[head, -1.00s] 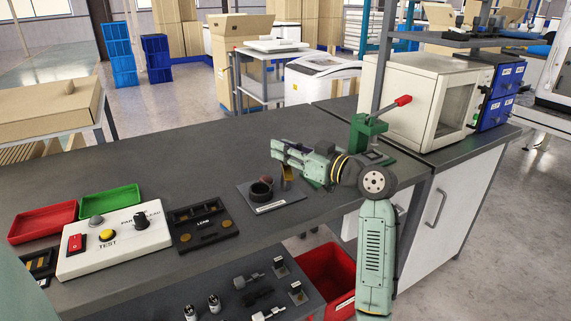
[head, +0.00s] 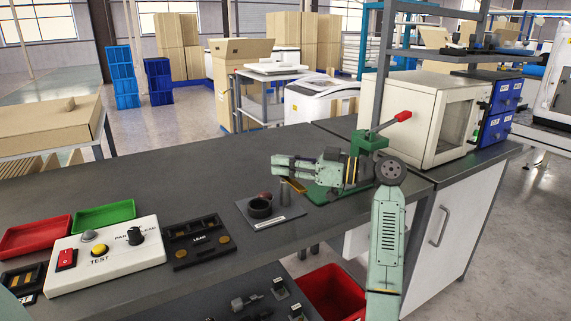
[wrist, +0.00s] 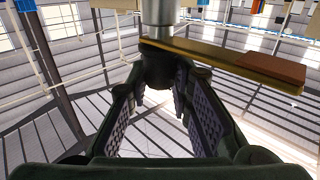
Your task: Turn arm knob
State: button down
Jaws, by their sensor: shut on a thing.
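The white control box (head: 105,262) stands on the bench at lower left in the head view. Its black knob (head: 134,236) stands up at the box's right rear, beside lettering that I cannot fully read. My gripper (head: 279,161) is well to the right of the box, above the bench, pointing left. In the wrist view my gripper (wrist: 158,88) has its fingers on either side of a dark round piece (wrist: 157,66). A metal shaft (wrist: 160,18) and a gold strip (wrist: 225,60) with a brown end show beside this piece. The fingers partly hide it.
A grey pad (head: 290,215) with a dark ring (head: 260,208) lies below my gripper. A green press (head: 366,145) with a red-tipped lever stands behind my arm. A black plate (head: 197,240), a red tray (head: 35,237) and a green tray (head: 105,214) lie near the box.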

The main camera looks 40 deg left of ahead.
jog(key=c, duration=1.4)
grip_release()
jog(key=v, duration=1.2)
jog(key=shift+a, duration=0.1)
